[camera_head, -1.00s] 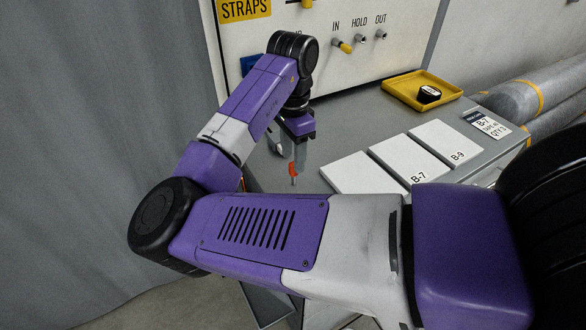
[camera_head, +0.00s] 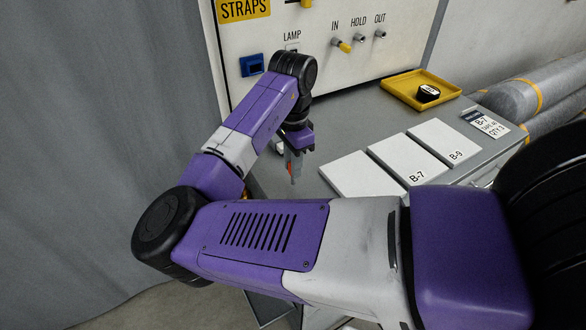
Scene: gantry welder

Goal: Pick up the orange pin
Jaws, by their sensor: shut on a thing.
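The orange pin (camera_head: 290,168) shows as a small orange patch between the fingers of my gripper (camera_head: 293,172). My gripper points down over the left part of the grey bench top and is shut on the pin. The fingers hide most of the pin. I cannot tell from this view whether the pin's lower end touches the bench.
White plates (camera_head: 362,175) lie on the bench (camera_head: 330,125) to the right of my gripper, with labels B-7 and B-9. A yellow tray (camera_head: 405,88) holds a black round object (camera_head: 428,93). The switch panel (camera_head: 330,70) stands behind; grey rolls (camera_head: 530,95) lie at right.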

